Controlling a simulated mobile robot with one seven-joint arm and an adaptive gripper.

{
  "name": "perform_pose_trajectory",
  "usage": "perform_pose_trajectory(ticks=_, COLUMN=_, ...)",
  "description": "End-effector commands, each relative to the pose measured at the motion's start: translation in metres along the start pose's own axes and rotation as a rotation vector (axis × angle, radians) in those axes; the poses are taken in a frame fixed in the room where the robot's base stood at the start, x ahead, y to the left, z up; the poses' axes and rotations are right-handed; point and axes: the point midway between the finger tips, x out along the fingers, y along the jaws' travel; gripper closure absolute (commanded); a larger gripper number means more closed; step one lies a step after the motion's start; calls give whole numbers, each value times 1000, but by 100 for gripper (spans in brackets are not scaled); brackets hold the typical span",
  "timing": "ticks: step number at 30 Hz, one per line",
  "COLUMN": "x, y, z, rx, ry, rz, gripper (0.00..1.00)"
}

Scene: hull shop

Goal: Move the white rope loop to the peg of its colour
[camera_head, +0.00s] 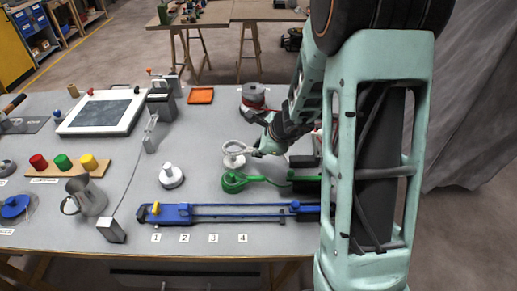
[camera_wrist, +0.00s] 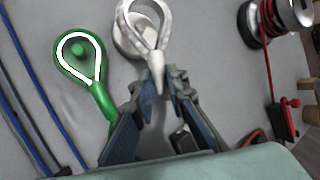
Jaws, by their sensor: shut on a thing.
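My gripper (camera_head: 264,150) is shut on the white rope loop (camera_head: 233,147) by its thick white end. In the wrist view my gripper (camera_wrist: 163,82) grips this end, and the loop's open eye (camera_wrist: 161,22) points away from the jaws. The loop is above a white round peg base (camera_head: 234,161), which also shows in the wrist view (camera_wrist: 128,40). The loop partly covers this base, and I cannot tell whether its eye is around the peg. A green peg base (camera_head: 228,184) stands nearer the front, with a green, white-lined loop (camera_wrist: 62,62) around its peg.
A pale round base with a knob (camera_head: 172,178) stands to the left. A blue rail fixture (camera_head: 250,211) lies along the front. A red-and-grey spool (camera_head: 252,97) stands behind. A metal jug (camera_head: 88,197) is at left. Bare tabletop (camera_head: 200,155) lies left of the loop.

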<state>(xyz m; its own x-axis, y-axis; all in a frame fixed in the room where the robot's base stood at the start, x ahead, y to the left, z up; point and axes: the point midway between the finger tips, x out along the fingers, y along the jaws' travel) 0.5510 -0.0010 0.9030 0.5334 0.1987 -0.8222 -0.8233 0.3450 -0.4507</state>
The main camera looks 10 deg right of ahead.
Motion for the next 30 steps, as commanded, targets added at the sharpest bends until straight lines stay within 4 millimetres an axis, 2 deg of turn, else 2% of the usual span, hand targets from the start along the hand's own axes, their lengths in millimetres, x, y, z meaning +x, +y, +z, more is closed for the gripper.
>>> perform_pose_trajectory(ticks=30, x=5, y=3, z=-2, rx=0, ry=0, rz=0, gripper=100)
